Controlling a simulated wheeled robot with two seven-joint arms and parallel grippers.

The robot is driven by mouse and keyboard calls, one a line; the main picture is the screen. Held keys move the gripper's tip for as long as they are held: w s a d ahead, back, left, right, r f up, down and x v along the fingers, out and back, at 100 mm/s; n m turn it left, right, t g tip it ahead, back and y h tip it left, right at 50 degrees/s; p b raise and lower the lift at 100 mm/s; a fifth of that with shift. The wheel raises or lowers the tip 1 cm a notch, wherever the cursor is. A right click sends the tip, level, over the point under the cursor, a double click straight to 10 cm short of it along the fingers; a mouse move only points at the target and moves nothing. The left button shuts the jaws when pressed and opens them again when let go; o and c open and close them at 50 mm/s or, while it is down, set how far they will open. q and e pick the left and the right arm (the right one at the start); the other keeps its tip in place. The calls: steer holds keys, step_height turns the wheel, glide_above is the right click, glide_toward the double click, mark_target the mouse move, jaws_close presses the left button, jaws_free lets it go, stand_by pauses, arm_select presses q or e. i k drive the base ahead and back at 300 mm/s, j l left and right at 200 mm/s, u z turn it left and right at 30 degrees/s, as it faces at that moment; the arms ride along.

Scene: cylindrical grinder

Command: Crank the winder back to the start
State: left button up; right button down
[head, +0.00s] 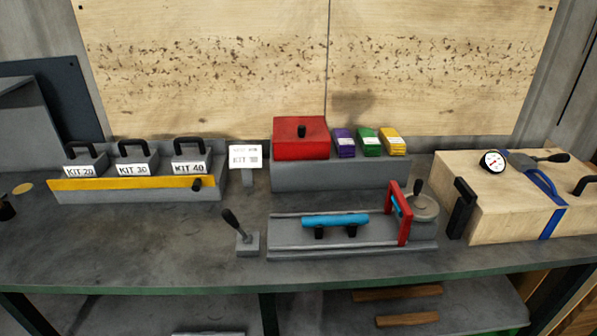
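The winder appears to be the round grey handwheel (424,210) with a dark upright crank knob (418,186), at the right end of the grinder bed (290,238). A red upright frame (405,222) with a blue part stands just left of the wheel. A blue cylinder (335,220) lies along the bed on two dark supports. The knob stands at the wheel's far side. Neither of my grippers is in view, and nothing touches the wheel.
A lever (236,225) on a small block stands left of the bed. Behind are a red box (300,138), coloured packets (368,142) and a kit rack (120,190). A wooden case (500,200) with a dial gauge stands close right. The bench's left front is clear.

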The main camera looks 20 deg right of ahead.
mark_target(423, 208)
steer(key=z, duration=2.15)
steer(key=i+j, duration=0.2)
steer(key=i, duration=0.15)
steer(key=i+j, duration=0.2)
steer(key=i, duration=0.15)
